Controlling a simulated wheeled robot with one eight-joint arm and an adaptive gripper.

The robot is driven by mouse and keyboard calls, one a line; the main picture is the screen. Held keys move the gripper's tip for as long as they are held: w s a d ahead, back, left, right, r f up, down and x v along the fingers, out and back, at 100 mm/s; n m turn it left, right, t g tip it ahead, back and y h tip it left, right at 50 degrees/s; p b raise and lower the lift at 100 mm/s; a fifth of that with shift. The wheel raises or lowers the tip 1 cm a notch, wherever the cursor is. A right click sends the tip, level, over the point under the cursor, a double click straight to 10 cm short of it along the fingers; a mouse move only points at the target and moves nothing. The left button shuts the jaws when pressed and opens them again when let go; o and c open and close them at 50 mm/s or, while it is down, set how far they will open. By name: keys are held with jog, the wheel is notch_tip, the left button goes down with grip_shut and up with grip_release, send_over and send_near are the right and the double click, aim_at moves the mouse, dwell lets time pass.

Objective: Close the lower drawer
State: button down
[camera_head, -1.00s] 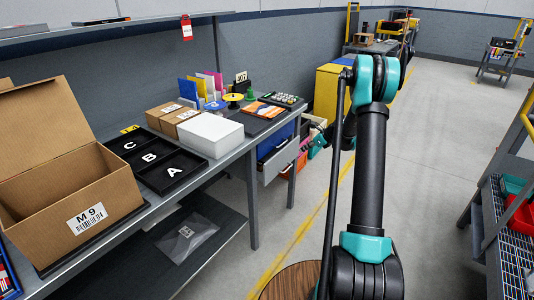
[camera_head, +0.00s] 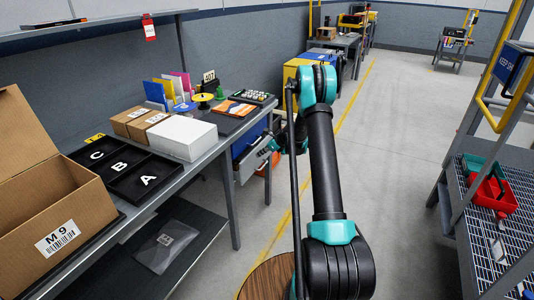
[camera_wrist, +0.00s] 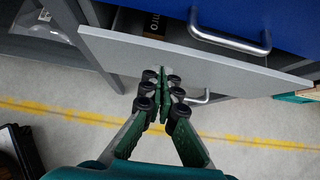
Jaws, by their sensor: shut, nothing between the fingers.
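The lower drawer (camera_wrist: 245,70) has a light grey front and stands pulled out below a blue upper drawer (camera_wrist: 290,18); a dark box with lettering shows inside it. In the head view the lower drawer (camera_head: 248,165) sticks out under the right end of the bench. My gripper (camera_wrist: 164,74) is shut and empty, its fingertips at the grey front, left of the lower handle (camera_wrist: 200,98). I cannot tell whether they touch it. In the head view my gripper (camera_head: 272,146) is small and partly hidden by my arm.
The workbench (camera_head: 200,158) holds an open carton (camera_head: 60,205), a black lettered tray (camera_head: 128,168) and a white box (camera_head: 182,136).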

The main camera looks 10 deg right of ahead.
jog(key=shift+w+a, duration=0.65)
jog(key=shift+a, duration=0.15)
